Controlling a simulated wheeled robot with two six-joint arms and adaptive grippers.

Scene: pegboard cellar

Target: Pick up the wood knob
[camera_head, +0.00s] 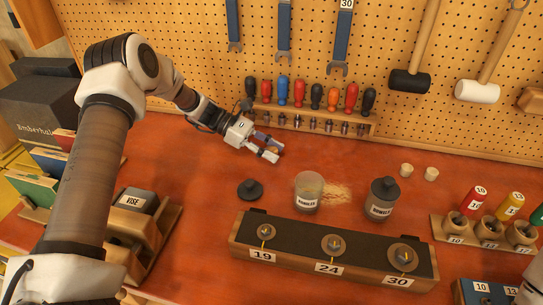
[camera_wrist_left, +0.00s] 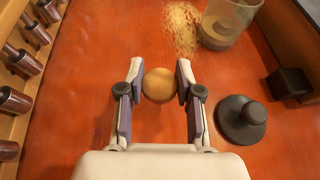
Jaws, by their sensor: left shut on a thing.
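The wood knob (camera_wrist_left: 159,84) is a round, light brown piece between the two fingertips of my left gripper (camera_wrist_left: 160,92) in the left wrist view. The fingers touch it from both sides, and the gripper is shut on it. In the head view my left gripper (camera_head: 272,149) is over the red bench, in front of the screwdriver rack, and the knob is mostly hidden by the fingers. Its height above the bench is hard to tell. My right gripper is not in view.
A dark knobbed lid (camera_head: 250,189) and a clear jar (camera_head: 308,192) with spilled sawdust (camera_head: 337,191) lie nearer the front. A dark jar (camera_head: 382,199) stands to the right. The screwdriver rack (camera_head: 312,121) is behind. A numbered wooden block (camera_head: 332,254) fills the front.

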